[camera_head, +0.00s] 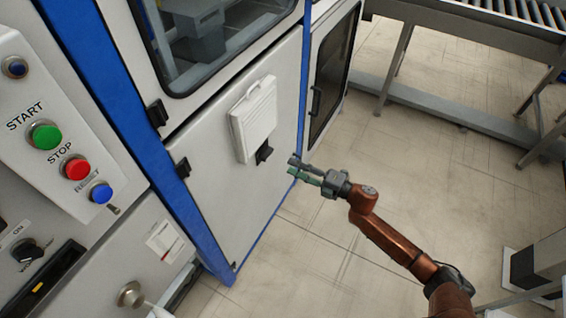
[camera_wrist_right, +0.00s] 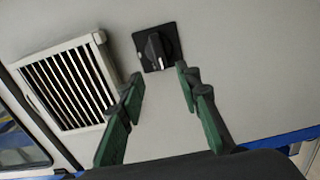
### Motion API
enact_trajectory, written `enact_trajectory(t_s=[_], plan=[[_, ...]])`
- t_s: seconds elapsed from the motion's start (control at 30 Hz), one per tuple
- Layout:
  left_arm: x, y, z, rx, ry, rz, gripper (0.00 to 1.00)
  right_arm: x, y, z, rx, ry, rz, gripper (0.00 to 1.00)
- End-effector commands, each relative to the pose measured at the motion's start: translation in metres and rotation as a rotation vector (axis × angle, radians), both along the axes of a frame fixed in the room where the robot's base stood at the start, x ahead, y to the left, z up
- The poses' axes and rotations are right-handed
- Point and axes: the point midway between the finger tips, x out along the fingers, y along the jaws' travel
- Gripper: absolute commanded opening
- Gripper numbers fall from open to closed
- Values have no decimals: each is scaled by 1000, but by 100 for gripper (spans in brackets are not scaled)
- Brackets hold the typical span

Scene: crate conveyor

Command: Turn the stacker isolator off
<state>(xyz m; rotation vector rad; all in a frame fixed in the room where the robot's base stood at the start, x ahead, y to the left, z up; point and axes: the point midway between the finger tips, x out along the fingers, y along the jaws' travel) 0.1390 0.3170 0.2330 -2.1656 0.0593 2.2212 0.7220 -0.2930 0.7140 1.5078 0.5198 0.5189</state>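The isolator (camera_head: 264,154) is a black rotary switch on the pale cabinet door, just below a white vent. In the right wrist view the isolator (camera_wrist_right: 156,47) is a black knob on a square black plate, beyond my fingertips. Its markings are too small to read. My right gripper (camera_head: 292,166) is to the right of the isolator in the head view. In the right wrist view my right gripper (camera_wrist_right: 158,80) has its green fingers spread, with nothing between them. The fingers appear short of the knob. My left gripper is not in view.
The louvred vent (camera_wrist_right: 70,85) stands out from the door beside the isolator. A control panel with start (camera_head: 44,135), stop (camera_head: 76,167) and reset buttons is at the left. A roller conveyor (camera_head: 480,22) is at the upper right. The floor (camera_head: 440,190) around my right arm is clear.

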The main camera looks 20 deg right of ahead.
Motion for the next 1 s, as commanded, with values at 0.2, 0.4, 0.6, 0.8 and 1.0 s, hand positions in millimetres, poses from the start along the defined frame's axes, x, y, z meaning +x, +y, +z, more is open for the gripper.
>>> enact_trajectory(t_s=[0.2, 0.4, 0.6, 0.8, 1.0], plan=[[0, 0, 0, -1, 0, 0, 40, -17, -13, 0, 1, 1, -1, 31], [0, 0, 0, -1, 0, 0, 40, -19, -15, 0, 1, 1, 0, 31], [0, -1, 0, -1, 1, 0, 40, -18, -14, 0, 0, 0, 0, 31], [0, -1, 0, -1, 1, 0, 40, -18, -14, 0, 0, 0, 0, 31], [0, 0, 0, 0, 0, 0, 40, -19, -15, -3, 5, 7, -7, 31]])
